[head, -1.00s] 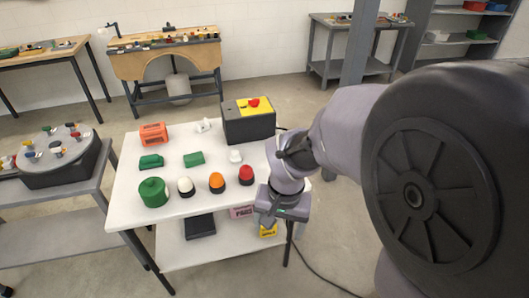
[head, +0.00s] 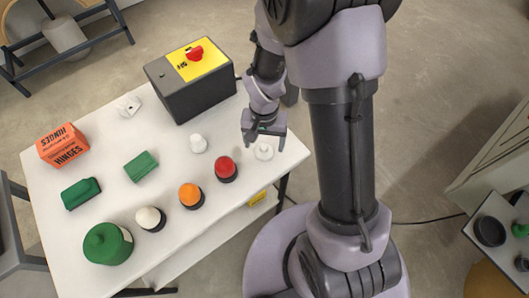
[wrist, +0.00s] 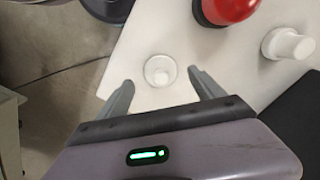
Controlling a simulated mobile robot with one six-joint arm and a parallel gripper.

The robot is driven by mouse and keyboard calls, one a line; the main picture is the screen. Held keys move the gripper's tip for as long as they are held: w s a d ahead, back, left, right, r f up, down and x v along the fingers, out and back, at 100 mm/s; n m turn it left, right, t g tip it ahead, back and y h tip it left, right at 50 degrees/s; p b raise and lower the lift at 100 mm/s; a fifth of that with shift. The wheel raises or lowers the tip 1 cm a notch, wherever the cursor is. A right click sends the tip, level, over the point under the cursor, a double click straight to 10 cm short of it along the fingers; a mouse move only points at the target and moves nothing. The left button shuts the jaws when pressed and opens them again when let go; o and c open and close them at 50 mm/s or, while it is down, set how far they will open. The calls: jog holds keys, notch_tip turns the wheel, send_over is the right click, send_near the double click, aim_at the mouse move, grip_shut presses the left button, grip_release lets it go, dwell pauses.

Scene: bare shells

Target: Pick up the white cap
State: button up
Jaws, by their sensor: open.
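A small white cap (head: 264,152), a low round base with a knob, sits near the right end of the white table (head: 105,190). In the wrist view the white cap (wrist: 158,71) lies just ahead of the fingertips, in line with the gap. My gripper (head: 263,143) is open and empty, pointing down at the cap; I cannot tell its exact height above it. In the wrist view both fingers of my gripper (wrist: 160,80) are spread apart. A second white piece (head: 198,144), taller, stands to the left; it also shows in the wrist view (wrist: 288,44).
A red-topped button (head: 226,168), orange (head: 190,195) and cream (head: 150,218) ones stand in a row left of the cap. A black-and-yellow box (head: 195,80) stands behind. Green pieces (head: 141,166) and an orange hinges box (head: 62,146) are farther left. The table edge is close on the right.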

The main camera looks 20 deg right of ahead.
aim_at(264, 146)
notch_tip(264, 146, down, 3)
jog(key=shift+f+b, duration=0.2)
jog(key=shift+b, duration=0.35)
jog(key=shift+w+r, duration=0.1)
jog(key=shift+r, duration=0.05)
jog(key=c, duration=1.4)
jog(key=shift+r, duration=0.1)
